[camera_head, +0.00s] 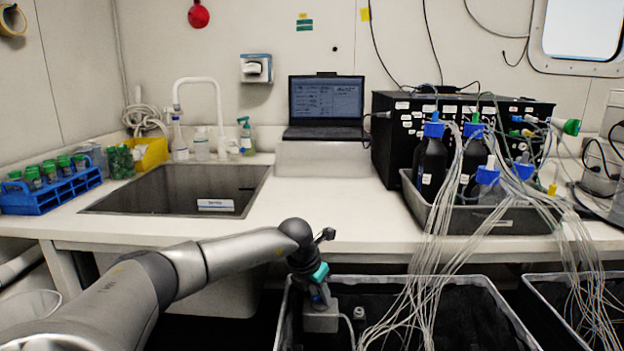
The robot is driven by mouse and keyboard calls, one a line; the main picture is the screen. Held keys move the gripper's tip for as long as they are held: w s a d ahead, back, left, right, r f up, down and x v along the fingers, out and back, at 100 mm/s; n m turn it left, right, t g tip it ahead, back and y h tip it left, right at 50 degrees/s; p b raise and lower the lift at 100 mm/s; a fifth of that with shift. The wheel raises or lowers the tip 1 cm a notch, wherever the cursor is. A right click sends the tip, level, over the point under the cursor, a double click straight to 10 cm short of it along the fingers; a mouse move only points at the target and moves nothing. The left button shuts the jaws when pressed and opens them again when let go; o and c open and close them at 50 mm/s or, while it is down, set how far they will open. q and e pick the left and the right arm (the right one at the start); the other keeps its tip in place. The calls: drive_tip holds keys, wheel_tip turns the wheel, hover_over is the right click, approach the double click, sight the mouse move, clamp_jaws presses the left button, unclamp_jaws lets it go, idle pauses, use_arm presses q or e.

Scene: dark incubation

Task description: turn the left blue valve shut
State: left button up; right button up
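Several blue valve-like tops sit on bottles in a dark tray (480,220) on the bench at the right. The leftmost blue top (434,129) is on a dark bottle (430,165) with a white label. Its handle position is too small to tell. My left arm comes in from the lower left, and my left gripper (320,320) hangs down at the bench's front edge, over the left end of a lower bin. It is well left of and below the blue tops and apart from them. Its fingers are not clear. My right gripper is out of view.
Many thin tubes (440,235) hang from the bottles into the lower bin (500,310), right of my gripper. A black box (390,150) stands behind the tray. A laptop (326,103), sink (150,190) and blue tube rack (45,195) are further left. The middle bench (340,205) is clear.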

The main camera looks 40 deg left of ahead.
use_arm(q)
drive_tip(key=n, duration=0.2)
drive_tip(key=n+y, duration=0.1)
drive_tip(key=n, duration=0.1)
drive_tip(key=shift+g+y, duration=0.3)
drive_tip(key=w+a+r+p+v, duration=0.1)
drive_tip(key=w+p+v, duration=0.1)
drive_tip(key=p+v, duration=0.8)
drive_tip(key=w+a+r+p+v, duration=0.1)
drive_tip(key=p+v, duration=0.9)
drive_tip(key=v, duration=1)
drive_tip(key=shift+w+a+r, duration=0.2)
drive_tip(key=shift+w, duration=0.65)
